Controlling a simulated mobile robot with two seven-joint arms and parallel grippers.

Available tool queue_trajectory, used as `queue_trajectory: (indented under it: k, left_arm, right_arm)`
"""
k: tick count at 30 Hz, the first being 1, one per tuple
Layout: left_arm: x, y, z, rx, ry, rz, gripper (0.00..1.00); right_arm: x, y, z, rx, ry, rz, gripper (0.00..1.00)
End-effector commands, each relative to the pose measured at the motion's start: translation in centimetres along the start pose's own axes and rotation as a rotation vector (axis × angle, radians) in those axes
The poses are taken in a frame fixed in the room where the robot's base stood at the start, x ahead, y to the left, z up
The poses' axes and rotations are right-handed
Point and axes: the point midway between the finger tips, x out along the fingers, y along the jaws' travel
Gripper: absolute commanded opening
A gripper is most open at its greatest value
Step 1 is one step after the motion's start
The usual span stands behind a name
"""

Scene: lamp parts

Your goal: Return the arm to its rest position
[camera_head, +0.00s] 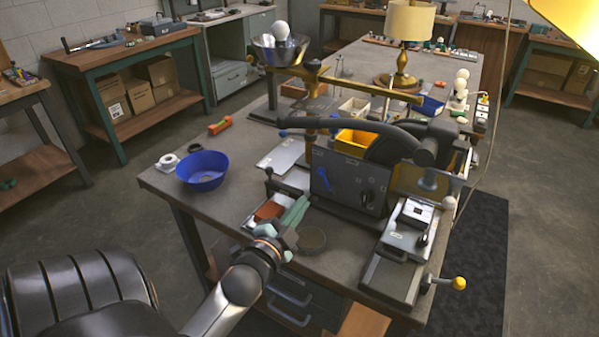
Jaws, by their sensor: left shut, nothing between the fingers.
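My left arm comes in from the bottom left. My left gripper (298,208) is shut and empty, low over the front of the workbench (230,135). Its fingers point away from me, beside a shallow tray with a reddish-brown piece (268,211) and left of a dark grey machine (350,185). Whether the fingers touch the tray cannot be told. My right gripper does not show.
A blue bowl (202,168) and a white tape roll (167,162) lie at the bench's left. A metal bowl (280,50) holds a white bulb. A lamp (405,40) stands at the back. A yellow-knobbed lever (458,283) juts out at the right.

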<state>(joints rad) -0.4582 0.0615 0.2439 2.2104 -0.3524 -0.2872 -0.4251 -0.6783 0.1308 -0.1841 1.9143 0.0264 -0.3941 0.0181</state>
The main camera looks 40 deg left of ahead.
Motion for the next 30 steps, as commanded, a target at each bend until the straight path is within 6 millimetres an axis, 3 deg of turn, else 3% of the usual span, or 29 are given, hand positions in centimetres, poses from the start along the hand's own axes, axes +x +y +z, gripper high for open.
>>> queue_trajectory:
  k: [19,23,25,30]
  left_arm:
    - [-0.2,0.7,0.1,-0.028,-0.025,0.029,0.0]
    - [-1.3,3.4,0.8,-0.133,-0.129,0.139,0.0]
    - [-2.6,5.7,1.3,-0.21,-0.216,0.231,0.0]
    - [-7.4,11.3,1.8,-0.37,-0.447,0.467,0.0]
  right_arm:
    - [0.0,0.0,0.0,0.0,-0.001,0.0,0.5]
    - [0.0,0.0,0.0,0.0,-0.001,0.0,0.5]
    - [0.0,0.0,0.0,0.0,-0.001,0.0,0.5]
    - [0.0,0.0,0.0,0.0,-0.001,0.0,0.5]
